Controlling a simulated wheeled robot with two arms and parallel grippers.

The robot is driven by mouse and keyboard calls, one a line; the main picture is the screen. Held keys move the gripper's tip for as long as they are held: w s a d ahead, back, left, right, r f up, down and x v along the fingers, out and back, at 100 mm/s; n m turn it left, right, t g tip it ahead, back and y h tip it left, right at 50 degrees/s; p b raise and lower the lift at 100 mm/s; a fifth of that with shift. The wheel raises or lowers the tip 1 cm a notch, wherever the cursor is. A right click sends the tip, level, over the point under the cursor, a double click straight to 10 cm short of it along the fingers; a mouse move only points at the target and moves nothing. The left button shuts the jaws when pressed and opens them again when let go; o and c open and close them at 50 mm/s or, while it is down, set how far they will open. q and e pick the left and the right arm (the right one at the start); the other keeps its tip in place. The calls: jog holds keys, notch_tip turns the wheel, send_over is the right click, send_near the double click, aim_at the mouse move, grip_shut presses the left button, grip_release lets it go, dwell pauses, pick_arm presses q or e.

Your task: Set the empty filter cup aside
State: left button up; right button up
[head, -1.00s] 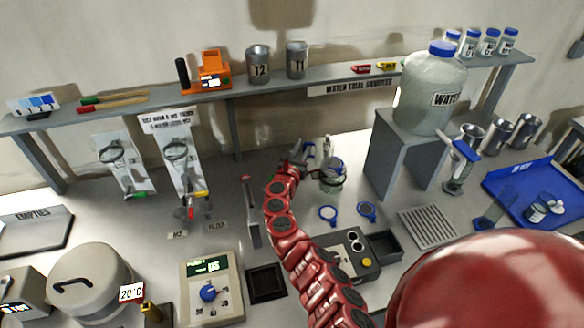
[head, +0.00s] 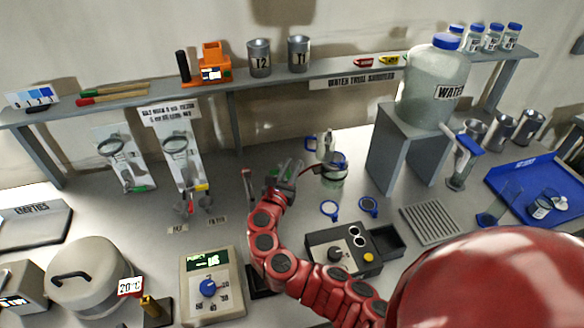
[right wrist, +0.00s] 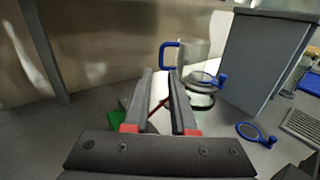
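The clear filter cup with a blue handle (head: 325,146) stands upright behind the lidded glass jar (head: 333,178). In the right wrist view the cup (right wrist: 192,48) is ahead and right of the fingertips, its lower part hidden by the jar with its blue ring (right wrist: 201,97). My right gripper (head: 286,172) is left of the cup and jar, apart from both. In the right wrist view its fingers (right wrist: 161,75) have a narrow gap with nothing held between them. My left gripper is not in view.
A control box (head: 343,250) with a yellow button is nearer. The grey stand (head: 398,153) with the water bottle (head: 432,90) is right of the jar.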

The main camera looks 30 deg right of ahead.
jog(key=shift+c, duration=0.2)
jog(key=shift+d, duration=0.15)
jog(key=shift+c, duration=1.4)
jog(key=d+m+t+y+p, duration=0.1)
jog(key=d, duration=0.1)
jog(key=d+m+t+y+p, duration=0.1)
jog(key=d, duration=0.1)
jog(key=s+d+m+t+y+p, duration=0.1)
jog(key=d, duration=0.1)
jog(key=shift+d+f+m+y, duration=0.1)
jog(key=shift+f+m+y, duration=0.2)
jog(key=shift+f, duration=0.1)
grip_shut()
jog(key=m+t+y+p, duration=0.3)
jog(key=m+y+p, duration=0.1)
jog(key=m+y, duration=0.25)
send_near(319, 146)
jog(key=s+a+f, duration=0.2)
jog(key=a, duration=0.1)
jog(key=w+d+p, duration=0.2)
jog(key=w, duration=1.1)
jog(key=shift+d+p, duration=0.3)
jog(key=shift+d, duration=0.05)
